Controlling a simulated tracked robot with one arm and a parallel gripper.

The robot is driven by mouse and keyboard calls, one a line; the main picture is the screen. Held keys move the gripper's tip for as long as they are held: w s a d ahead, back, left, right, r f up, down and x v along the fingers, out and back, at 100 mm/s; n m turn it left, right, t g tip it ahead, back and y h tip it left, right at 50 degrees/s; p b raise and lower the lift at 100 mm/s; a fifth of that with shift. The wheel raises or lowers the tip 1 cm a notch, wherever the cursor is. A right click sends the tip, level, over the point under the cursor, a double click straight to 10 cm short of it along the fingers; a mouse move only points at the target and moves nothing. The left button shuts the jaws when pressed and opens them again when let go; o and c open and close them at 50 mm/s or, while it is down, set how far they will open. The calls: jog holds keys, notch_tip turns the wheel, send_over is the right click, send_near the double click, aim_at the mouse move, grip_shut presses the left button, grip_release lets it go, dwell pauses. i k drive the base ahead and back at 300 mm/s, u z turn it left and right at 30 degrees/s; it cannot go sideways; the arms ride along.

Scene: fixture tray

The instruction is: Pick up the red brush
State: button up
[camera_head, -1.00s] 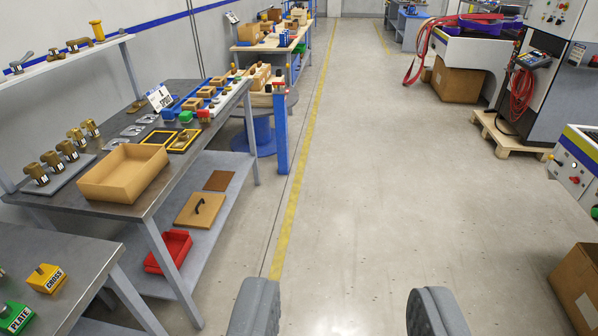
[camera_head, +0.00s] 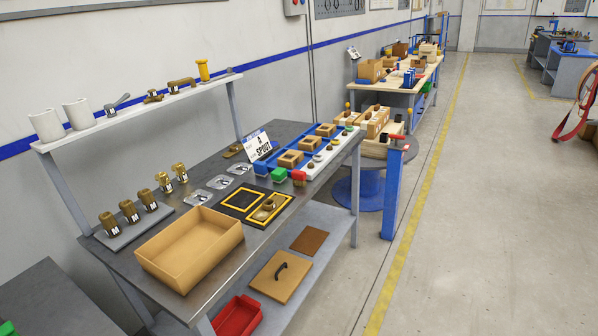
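A small red piece (camera_head: 298,177) stands near the front edge of the dark workbench, beside a green block (camera_head: 279,174). It may be the red brush, but it is too small to tell for sure. A blue fixture tray (camera_head: 268,168) with wooden blocks and small knobs runs along the bench behind and right of it. My gripper is not in view now.
The bench (camera_head: 190,283) also bears a tan open box (camera_head: 190,250), yellow-rimmed black trays (camera_head: 241,201), metal plates and brass fittings. A shelf (camera_head: 140,107) rises behind. A red bin (camera_head: 238,318) sits below. A blue post (camera_head: 392,195) stands right. Floor (camera_head: 480,240) is clear.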

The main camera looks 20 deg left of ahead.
aim_at(299, 178)
jog(key=u, duration=0.15)
jog(key=i, duration=1.3)
jog(key=u, duration=0.45)
jog(key=i, duration=1.45)
jog(key=u, duration=0.3)
